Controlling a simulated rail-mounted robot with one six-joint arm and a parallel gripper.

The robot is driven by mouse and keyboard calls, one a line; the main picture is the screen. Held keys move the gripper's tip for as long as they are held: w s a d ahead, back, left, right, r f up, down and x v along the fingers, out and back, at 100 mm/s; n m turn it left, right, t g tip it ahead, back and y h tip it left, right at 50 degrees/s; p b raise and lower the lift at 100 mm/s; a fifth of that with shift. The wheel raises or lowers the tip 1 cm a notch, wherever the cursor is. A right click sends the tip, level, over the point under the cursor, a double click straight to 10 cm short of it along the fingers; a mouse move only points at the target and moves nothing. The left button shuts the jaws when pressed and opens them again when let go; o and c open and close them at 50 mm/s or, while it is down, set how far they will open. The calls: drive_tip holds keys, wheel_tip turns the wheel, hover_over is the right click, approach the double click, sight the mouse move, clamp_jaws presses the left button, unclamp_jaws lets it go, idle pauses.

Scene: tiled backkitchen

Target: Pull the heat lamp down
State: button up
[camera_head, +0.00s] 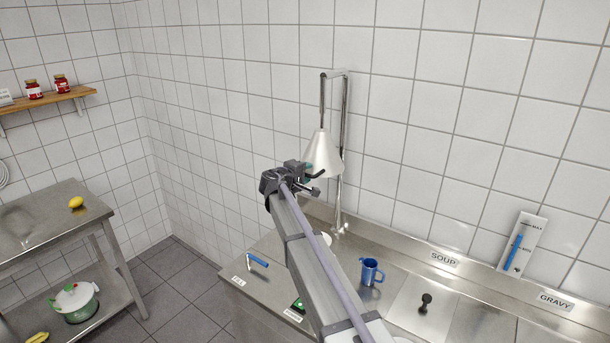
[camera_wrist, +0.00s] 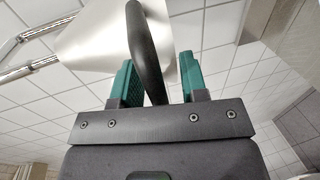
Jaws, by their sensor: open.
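The heat lamp's pale cone-shaped shade (camera_head: 323,150) hangs from a metal stand (camera_head: 345,110) at the back of the counter. The shade also fills the upper left of the wrist view (camera_wrist: 90,38). A dark curved handle (camera_wrist: 147,50) runs from in front of the shade down between my fingers. My gripper (camera_head: 312,176) is at the lower edge of the shade. In the wrist view, its two green-padded fingers (camera_wrist: 160,80) are open, one on each side of the handle. Gaps show between the handle and the pads.
The steel counter (camera_head: 270,282) below holds a blue mug (camera_head: 371,272), a blue-handled tool (camera_head: 257,260) and a lid with a black knob (camera_head: 424,303). SOUP and GRAVY labels are on its back edge. A tiled wall stands close behind the lamp. A side table (camera_head: 45,238) is at left.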

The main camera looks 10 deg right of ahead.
clamp_jaws()
idle(0.4)
wheel_tip(320, 180, down, 10)
drive_tip(key=b, duration=1)
drive_tip(key=shift+s+f, duration=0.15)
drive_tip(key=shift+s, duration=0.1)
drive_tip(key=shift+c, duration=1.7)
unclamp_jaws()
drive_tip(key=shift+w+f, duration=0.1)
drive_tip(key=shift+f, duration=0.05)
drive_tip(key=o, duration=0.3)
drive_tip(key=shift+o, duration=0.2)
